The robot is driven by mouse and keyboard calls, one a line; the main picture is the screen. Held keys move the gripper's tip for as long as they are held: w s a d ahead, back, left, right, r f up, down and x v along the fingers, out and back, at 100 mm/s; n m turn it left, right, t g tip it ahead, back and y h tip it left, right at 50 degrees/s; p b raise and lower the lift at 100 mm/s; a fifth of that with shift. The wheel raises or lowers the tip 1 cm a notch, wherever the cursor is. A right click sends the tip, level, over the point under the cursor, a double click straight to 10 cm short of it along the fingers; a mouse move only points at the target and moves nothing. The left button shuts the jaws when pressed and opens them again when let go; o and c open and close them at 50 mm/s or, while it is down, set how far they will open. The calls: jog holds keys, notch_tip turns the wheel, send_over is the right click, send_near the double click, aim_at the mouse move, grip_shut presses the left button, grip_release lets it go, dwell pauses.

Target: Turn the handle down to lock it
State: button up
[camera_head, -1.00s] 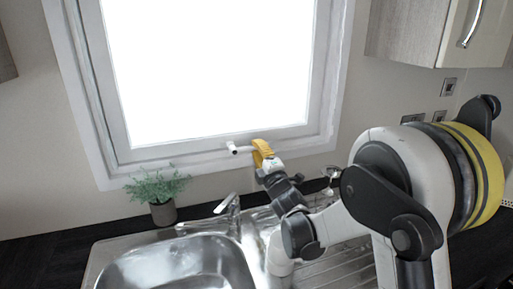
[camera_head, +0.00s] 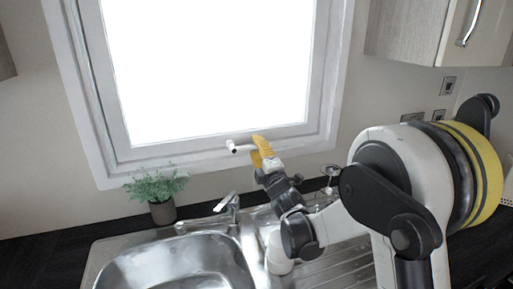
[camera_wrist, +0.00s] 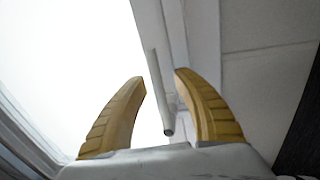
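The window handle (camera_head: 240,148) is a white bar at the bottom of the window frame. In the head view it sticks out to the left, close to my gripper (camera_head: 258,150). In the wrist view the handle (camera_wrist: 161,95) is a pale rod with its round end (camera_wrist: 168,131) between my two yellow fingers (camera_wrist: 165,85). The fingers are open, with a gap on each side of the handle. Whether a finger touches it cannot be told.
The window frame (camera_head: 215,149) surrounds the bright pane. Below are a potted plant (camera_head: 163,213), a tap (camera_head: 228,205) and a steel sink (camera_head: 180,265). A glass (camera_head: 330,174) stands right of my gripper. A wall cabinet (camera_head: 418,35) hangs at the upper right.

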jog(key=v, duration=1.2)
jog(key=s+d+r+m+g+h, duration=0.1)
jog(key=s+d+m+g+h, duration=0.3)
jog(key=s+d+m+h, duration=0.45)
jog(key=s+f+m+g+y, duration=0.1)
jog(key=s+f+m+g, duration=0.1)
jog(key=s+m, duration=0.2)
jog(key=s+d+f+m+g+y, duration=0.1)
jog(key=s+f+m+g, duration=0.2)
jog(key=s, duration=0.7)
jog(key=s+d+f+m+g+y, duration=0.1)
jog(key=s+f+m+g, duration=0.2)
jog(key=s+m, duration=0.2)
jog(key=shift+s+d, duration=0.25)
jog(key=shift+s, duration=0.8)
